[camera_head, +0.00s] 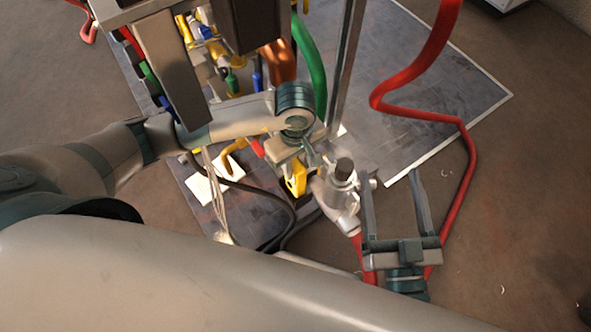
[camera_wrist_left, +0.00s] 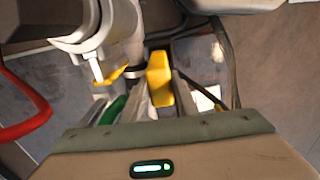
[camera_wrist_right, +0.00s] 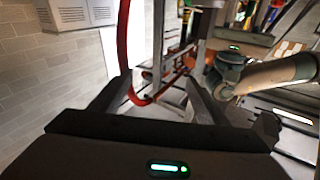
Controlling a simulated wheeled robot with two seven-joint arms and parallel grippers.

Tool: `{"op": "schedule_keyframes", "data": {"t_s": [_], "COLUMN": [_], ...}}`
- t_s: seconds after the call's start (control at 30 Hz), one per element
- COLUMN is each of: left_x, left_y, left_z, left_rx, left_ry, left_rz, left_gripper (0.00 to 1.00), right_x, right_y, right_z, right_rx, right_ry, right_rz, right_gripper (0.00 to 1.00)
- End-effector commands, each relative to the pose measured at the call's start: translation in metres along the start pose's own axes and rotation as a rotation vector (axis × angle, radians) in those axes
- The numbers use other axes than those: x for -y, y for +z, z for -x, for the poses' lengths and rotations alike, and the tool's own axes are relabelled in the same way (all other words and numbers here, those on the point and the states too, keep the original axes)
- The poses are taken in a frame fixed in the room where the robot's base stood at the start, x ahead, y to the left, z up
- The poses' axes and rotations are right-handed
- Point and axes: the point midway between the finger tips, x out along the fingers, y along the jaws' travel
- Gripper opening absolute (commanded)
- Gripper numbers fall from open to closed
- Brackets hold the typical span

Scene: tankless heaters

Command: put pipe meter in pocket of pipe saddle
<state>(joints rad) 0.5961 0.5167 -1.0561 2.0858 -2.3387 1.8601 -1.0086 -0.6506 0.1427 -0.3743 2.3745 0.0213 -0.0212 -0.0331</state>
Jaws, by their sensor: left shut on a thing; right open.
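My left gripper (camera_head: 304,160) is shut on a yellow block-like thing, which I take to be the pipe meter (camera_head: 297,182). In the left wrist view the yellow pipe meter (camera_wrist_left: 160,78) shows at the fingers, its lower end hidden by them. No pocket shows clearly. My right gripper (camera_head: 391,180) is open and empty, to the right of the fitting. It also shows in the right wrist view (camera_wrist_right: 160,80).
A thick red hose (camera_head: 428,118) loops at the right, and a green hose (camera_head: 310,60) runs behind my left gripper. A metal post (camera_head: 346,70) stands close by. Colored fittings crowd the upper left. The grey floor mat (camera_head: 450,85) at the right is mostly clear.

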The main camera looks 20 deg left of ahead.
Motion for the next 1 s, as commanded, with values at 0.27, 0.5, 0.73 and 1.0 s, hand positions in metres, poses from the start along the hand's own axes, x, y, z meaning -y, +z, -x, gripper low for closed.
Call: {"op": "schedule_keyframes", "data": {"t_s": [0.27,0.5,0.73,1.0], "left_x": [0.0,0.0,0.0,0.0], "left_y": [0.0,0.0,0.0,0.0], "left_z": [-0.03,-0.03,-0.032,-0.033], "left_rx": [0.0,0.0,-0.001,0.0], "left_ry": [0.0,0.001,0.001,0.0], "left_rz": [0.001,0.0,0.0,0.0], "left_gripper": [0.0,0.0,0.0,0.45], "right_x": [0.006,0.006,0.007,0.009], "right_y": [-0.018,-0.019,-0.023,-0.029], "right_z": [0.003,0.003,0.004,0.004], "right_rx": [-0.104,-0.11,-0.13,-0.157], "right_ry": [-0.011,-0.011,-0.013,-0.015], "right_rz": [0.004,0.004,0.005,0.004], "right_gripper": [0.69,0.69,0.69,0.69]}}
